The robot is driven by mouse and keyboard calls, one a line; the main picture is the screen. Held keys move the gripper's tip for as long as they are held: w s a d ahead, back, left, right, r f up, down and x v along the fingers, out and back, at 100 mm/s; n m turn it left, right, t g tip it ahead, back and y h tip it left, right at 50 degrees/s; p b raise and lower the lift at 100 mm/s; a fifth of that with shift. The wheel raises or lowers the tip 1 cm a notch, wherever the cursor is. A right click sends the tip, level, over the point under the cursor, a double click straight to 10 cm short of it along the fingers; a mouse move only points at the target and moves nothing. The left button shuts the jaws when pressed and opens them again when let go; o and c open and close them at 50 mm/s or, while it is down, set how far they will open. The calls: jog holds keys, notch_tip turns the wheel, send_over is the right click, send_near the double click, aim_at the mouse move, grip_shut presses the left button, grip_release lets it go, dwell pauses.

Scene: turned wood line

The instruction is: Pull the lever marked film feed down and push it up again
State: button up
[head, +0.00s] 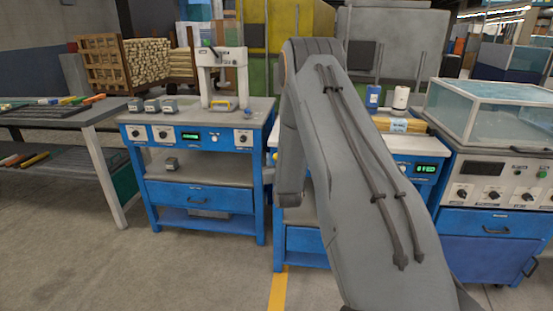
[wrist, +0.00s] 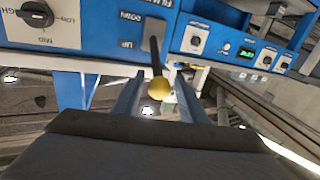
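The film feed lever (wrist: 155,50) shows in the wrist view as a black stem ending in a yellow knob (wrist: 159,88). It stands out from a light plate (wrist: 133,32) on a blue panel, marked DOWN and UP, with the word above them partly cut off. The lettering appears upside down. My gripper (wrist: 158,80) is open, with one finger on each side of the knob and a gap visible on both sides. In the head view my arm hides the gripper and the lever.
A dial marked MID (wrist: 36,14) is left of the lever plate in the wrist view, and another dial plate (wrist: 195,38) is to the right. In the head view, a blue workbench (head: 205,197) stands left of my arm and a glass-topped cabinet (head: 490,105) right. Floor in front is clear.

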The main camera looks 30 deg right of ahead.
grip_shut()
jog(key=shift+f, duration=0.1)
notch_tip(320, 180, down, 12)
jog(key=n+t+b, duration=0.1)
jog(key=t+b, duration=0.1)
jog(key=b, duration=0.9)
jog(key=shift+r+t+h, duration=0.2)
jog(key=shift+t+h, duration=0.1)
jog(key=shift+t, duration=0.1)
jog(key=shift+r, duration=0.1)
